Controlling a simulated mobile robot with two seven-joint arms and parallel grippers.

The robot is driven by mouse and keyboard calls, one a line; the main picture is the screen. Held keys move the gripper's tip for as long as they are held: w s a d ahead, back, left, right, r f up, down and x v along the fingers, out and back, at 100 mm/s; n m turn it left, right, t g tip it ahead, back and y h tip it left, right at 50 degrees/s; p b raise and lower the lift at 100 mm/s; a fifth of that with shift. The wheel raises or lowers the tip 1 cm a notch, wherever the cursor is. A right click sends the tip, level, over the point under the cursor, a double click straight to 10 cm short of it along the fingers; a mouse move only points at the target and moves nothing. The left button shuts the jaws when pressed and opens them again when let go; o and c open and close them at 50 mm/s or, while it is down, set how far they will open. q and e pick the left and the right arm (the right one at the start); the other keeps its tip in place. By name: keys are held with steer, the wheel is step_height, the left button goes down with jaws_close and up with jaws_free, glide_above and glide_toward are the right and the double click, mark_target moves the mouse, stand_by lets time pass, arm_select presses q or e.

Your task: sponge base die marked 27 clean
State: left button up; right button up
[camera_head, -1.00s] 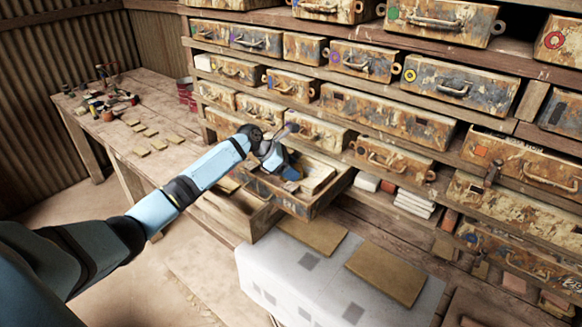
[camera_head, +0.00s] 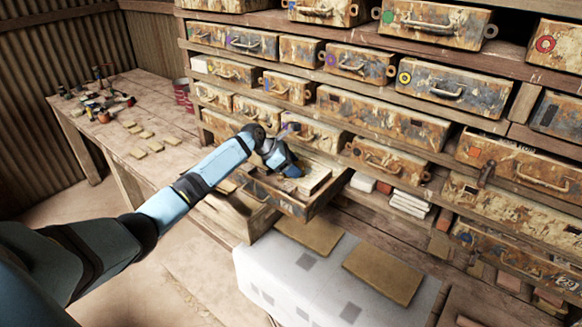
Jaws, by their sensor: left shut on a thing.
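An open drawer (camera_head: 270,197) with a worn rusty front sticks out from the rack, low in the middle. A pale flat block (camera_head: 316,180) lies in it, probably the base die; no number is legible on it at this size. My left gripper (camera_head: 287,168) is over the drawer, at the left part of the block. It is shut on a small blue thing, perhaps the sponge, mostly hidden by the fingers. I cannot tell whether the blue thing touches the block. My right gripper is not in view.
Rows of rusty drawers (camera_head: 382,118) fill the rack behind. A pale cloth-covered surface (camera_head: 285,268) with brown boards (camera_head: 383,275) stands in front. White blocks (camera_head: 411,203) lie on the shelf to the right. A wooden bench (camera_head: 150,112) with tiles and small tools is at left.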

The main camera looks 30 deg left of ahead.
arm_select(q)
steer(key=shift+w+d, duration=0.1)
steer(key=shift+w, duration=0.3)
steer(key=shift+w+f, duration=0.1)
steer(key=shift+w, duration=0.75)
steer(key=shift+w+d, duration=0.1)
steer(key=shift+w, duration=0.8)
steer(key=shift+s, duration=0.15)
steer(key=shift+s, duration=1.4)
